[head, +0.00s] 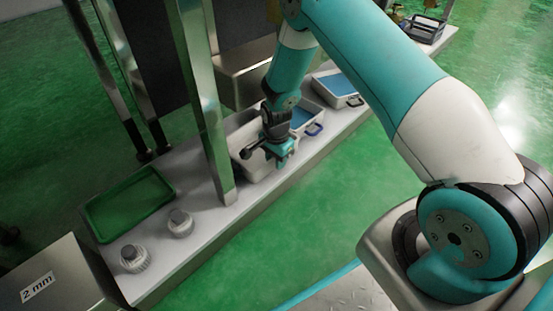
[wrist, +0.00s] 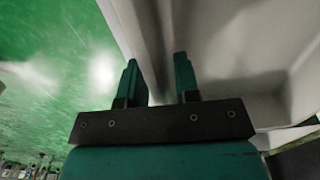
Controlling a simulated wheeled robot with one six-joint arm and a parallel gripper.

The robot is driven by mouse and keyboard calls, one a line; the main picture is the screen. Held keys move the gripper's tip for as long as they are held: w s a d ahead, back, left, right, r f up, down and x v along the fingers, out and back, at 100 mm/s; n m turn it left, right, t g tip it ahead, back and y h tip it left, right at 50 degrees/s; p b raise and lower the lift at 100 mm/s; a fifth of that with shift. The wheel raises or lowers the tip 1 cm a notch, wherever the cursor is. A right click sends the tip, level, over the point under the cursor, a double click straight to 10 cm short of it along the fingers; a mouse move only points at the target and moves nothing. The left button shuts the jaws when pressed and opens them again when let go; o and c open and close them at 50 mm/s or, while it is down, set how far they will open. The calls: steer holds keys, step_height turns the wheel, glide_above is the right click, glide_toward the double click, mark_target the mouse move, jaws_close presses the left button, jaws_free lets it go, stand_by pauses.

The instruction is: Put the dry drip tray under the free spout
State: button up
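A white drip tray (head: 247,136) with no blue in the part I see stands on the pale ledge, partly hidden by my arm. My gripper (head: 285,153) is down at its near right side. In the wrist view the two fingers (wrist: 157,78) stand apart, and the tray's pale wall (wrist: 215,40) runs up between and to the right of them. I cannot tell whether they press on it. Two other white trays, the middle one (head: 318,118) and the far one (head: 350,101), hold blue and have blue handles. I cannot make out any spout.
A metal post (head: 208,110) stands left of the white tray. A dark basket (head: 424,30) is at the far end. Green floor in front is clear.

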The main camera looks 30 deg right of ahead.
step_height(320, 180, up, 8)
steer(key=p, duration=0.5)
steer(key=shift+f, duration=0.1)
steer(key=shift+f, duration=0.1)
